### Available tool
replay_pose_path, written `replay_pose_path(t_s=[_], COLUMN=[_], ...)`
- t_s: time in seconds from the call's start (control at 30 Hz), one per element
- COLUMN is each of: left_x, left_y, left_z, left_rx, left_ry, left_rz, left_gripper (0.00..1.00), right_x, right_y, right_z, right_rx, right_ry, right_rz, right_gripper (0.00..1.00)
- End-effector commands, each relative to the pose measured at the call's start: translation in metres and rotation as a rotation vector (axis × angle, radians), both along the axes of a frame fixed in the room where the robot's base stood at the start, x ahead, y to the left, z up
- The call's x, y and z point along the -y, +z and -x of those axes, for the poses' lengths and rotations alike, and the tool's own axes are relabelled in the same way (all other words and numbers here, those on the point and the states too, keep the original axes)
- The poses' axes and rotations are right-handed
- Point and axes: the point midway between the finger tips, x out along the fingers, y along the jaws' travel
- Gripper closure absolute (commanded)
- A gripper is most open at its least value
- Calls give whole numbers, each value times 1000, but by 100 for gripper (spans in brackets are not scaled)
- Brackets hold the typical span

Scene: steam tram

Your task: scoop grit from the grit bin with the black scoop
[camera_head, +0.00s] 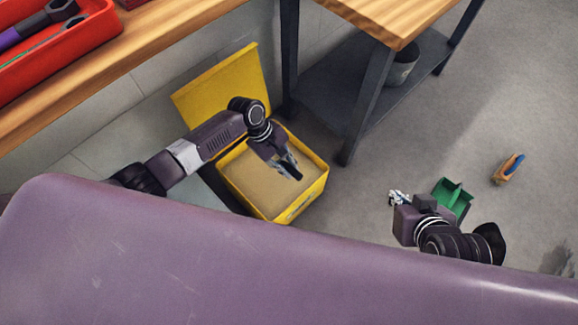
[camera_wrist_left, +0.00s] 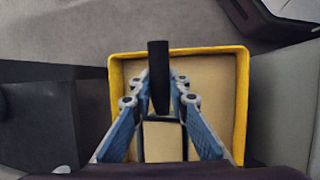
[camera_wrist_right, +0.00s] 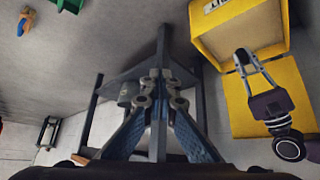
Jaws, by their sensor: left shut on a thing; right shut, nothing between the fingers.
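The yellow grit bin (camera_head: 315,188) stands open on the floor with its lid (camera_head: 222,90) raised. Pale grit (camera_head: 250,185) lies inside it. My left gripper (camera_head: 287,166) is over the bin, shut on the black scoop (camera_wrist_left: 158,75). The scoop's dark handle shows between the fingers in the left wrist view. A sand-coloured patch with a dark outline shows below it; I cannot tell whether this is grit in the scoop. My right gripper (camera_head: 398,198) is shut and empty, well right of the bin. The bin also shows in the right wrist view (camera_wrist_right: 235,38).
A wooden-topped table (camera_head: 385,20) on dark legs stands close behind the bin, with a bucket (camera_head: 402,68) on its lower shelf. A red tray (camera_head: 60,55) sits on the bench at upper left. A green dustpan (camera_head: 452,197) and a brush (camera_head: 508,168) lie on the floor at right.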

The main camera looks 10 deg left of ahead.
Motion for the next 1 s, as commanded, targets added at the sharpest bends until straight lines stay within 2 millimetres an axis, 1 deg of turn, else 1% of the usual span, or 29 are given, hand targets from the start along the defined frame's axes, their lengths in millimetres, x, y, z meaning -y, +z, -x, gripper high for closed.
replay_pose_path(t_s=[0.5,1.0], left_x=[1,1], left_y=[7,12], left_z=[0,0], left_rx=[5,10], left_ry=[0,-1], left_rz=[-6,-13], left_gripper=[100,100], right_x=[13,24], right_y=[-15,-25], right_z=[38,79], right_rx=[-167,-327], right_ry=[-14,-26], right_rz=[36,68], right_gripper=[100,100])
